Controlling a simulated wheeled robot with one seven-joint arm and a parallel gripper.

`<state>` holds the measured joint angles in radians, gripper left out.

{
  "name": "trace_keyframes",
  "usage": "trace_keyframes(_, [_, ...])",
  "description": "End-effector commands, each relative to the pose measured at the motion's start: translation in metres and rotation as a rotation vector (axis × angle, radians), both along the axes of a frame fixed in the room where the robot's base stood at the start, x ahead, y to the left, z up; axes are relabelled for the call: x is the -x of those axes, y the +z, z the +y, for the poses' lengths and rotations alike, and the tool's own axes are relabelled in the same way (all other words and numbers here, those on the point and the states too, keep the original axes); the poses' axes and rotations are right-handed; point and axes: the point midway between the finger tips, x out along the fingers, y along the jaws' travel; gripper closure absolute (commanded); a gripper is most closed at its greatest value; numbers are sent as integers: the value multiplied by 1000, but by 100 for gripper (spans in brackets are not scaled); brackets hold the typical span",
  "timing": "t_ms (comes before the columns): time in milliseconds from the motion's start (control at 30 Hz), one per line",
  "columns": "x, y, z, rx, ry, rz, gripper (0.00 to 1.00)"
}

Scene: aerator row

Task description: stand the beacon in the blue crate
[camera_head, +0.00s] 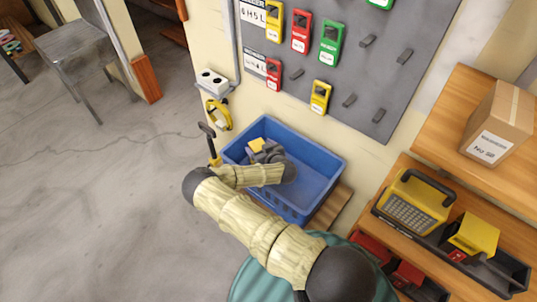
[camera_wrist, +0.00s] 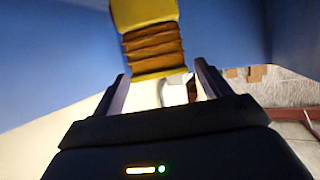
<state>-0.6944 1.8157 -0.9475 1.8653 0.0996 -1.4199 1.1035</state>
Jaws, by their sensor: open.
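The blue crate (camera_head: 318,182) stands on a low wooden surface under the grey wall panel. My gripper (camera_head: 266,152) is inside it, over its left part, with my forearm reaching in over the near rim. A small yellow part, seemingly the beacon (camera_head: 257,144), shows beside the gripper. In the wrist view the beacon (camera_wrist: 153,42) is yellow at both ends with a ribbed orange-brown middle. It is just beyond the spread fingertips of my gripper (camera_wrist: 161,74), and no finger clearly touches it. Blue crate wall (camera_wrist: 50,50) shows around it. Whether the beacon rests on the crate floor is hidden.
A shelf at right holds a cardboard box (camera_head: 498,124), a yellow case (camera_head: 415,201) and a dark tray (camera_head: 510,272). Several coloured devices hang on the panel (camera_head: 375,75). A yellow-handled tool (camera_head: 212,148) is left of the crate.

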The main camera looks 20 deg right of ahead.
Motion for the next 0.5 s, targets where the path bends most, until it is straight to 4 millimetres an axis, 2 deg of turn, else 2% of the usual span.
trace_keyframes(300, [49, 21, -12, 0, -4, 0, 24])
trace_keyframes(500, [69, 29, -17, 0, -2, 0, 24])
